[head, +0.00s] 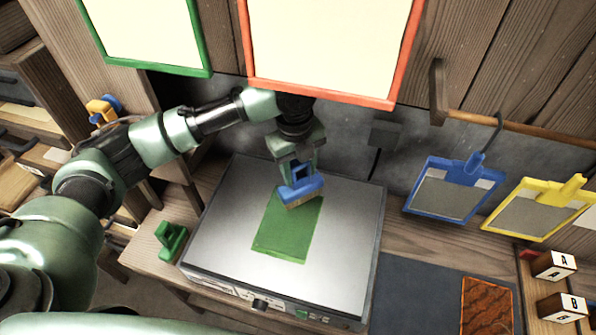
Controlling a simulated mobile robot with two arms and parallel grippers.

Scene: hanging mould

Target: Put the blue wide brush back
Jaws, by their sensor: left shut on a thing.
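The blue wide brush (301,190) has a blue body and handle with a pale tan bristle edge below. My left gripper (297,165) is shut on its handle from above. The brush is over the upper part of a green sheet (282,235), which lies on a flat silver plate unit (225,232). I cannot tell whether the bristles touch the sheet. My right gripper is not in view.
A small green object (170,240) stands left of the plate unit. A dark mat (420,290), a brown textured slab (487,305) and lettered blocks (553,265) are at lower right. Framed panels (330,45) hang above.

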